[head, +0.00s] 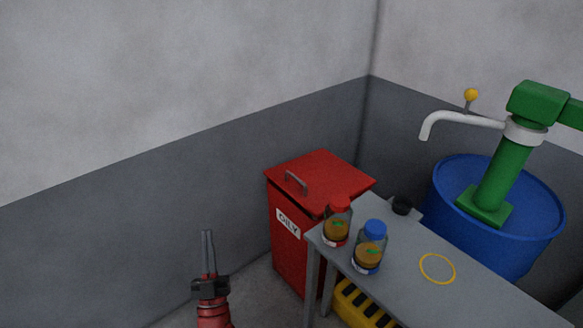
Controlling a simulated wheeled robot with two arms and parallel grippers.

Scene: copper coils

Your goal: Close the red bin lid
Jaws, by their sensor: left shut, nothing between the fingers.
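The red bin (286,252) stands on the floor near the wall corner, with a white label reading "OILY" on its front. Its red lid (335,170) lies across the top of the bin, with a grey handle (296,182) near its left edge. I cannot tell whether a small gap is left under the lid. My left gripper (208,234) is at the bottom of the head view, left of the bin and apart from it. Its two thin fingers point up and are together, with nothing between them. My right gripper is not in view.
A grey table (400,286) stands right of the bin, hiding part of it. On it are a red-capped jar (337,225), a blue-capped jar (370,252) and a yellow ring (437,268). A yellow-black crate (360,306) sits below. A blue drum (530,236) with a green pump stands behind.

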